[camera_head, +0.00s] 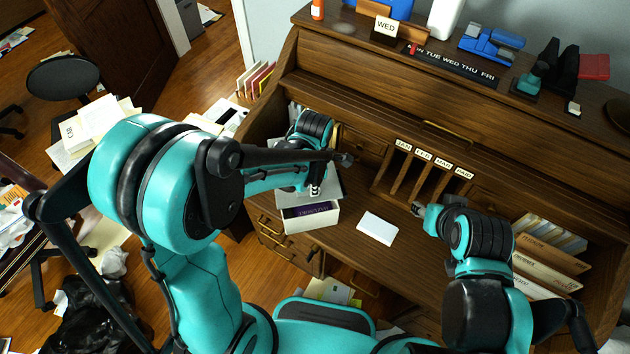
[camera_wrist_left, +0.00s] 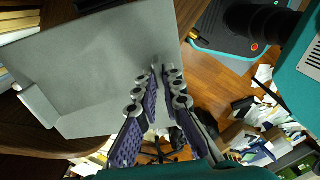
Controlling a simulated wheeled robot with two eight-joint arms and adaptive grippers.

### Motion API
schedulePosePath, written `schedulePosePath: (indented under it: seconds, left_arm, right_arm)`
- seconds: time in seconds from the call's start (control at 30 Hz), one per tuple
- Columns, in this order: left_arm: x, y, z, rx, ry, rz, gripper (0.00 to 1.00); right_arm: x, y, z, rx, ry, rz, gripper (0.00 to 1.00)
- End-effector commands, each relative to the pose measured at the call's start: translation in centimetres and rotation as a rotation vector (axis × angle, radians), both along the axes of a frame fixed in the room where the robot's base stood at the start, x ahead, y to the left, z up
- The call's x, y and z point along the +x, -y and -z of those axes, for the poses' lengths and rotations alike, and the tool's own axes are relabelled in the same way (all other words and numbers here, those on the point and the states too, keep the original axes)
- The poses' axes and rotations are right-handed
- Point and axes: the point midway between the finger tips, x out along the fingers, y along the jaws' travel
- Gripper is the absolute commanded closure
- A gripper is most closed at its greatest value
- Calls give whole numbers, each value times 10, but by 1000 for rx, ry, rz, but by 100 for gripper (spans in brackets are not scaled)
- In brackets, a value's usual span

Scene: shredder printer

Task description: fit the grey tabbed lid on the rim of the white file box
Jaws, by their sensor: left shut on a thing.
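My left gripper (camera_head: 315,189) is shut on the lid. In the left wrist view the lid (camera_wrist_left: 90,65) is a broad flat grey sheet with a tab at its lower left, and the left fingers (camera_wrist_left: 157,72) meet at its right part. My right gripper (camera_head: 417,208) is near the month sorter, its fingers too small to judge.
A white card (camera_head: 378,228) lies on the desktop right of the box. The month-labelled sorter (camera_head: 425,170) stands behind it, and labelled folders (camera_head: 545,262) stand at the right. The desk's upper shelf (camera_head: 340,45) holds several items. Papers litter the floor at left.

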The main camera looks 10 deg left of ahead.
Motion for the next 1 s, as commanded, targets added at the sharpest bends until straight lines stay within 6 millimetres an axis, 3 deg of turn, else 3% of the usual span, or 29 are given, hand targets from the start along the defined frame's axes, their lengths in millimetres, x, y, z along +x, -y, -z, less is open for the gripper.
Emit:
schedulePosePath:
  seconds: [0.57,1.0]
  left_arm:
    - [0,-1,1,-7,-14,-43,100]
    - [0,0,40,-7,-13,-42,100]
  right_arm:
    - [0,0,3,0,0,0,59]
    - [0,0,37,0,0,0,59]
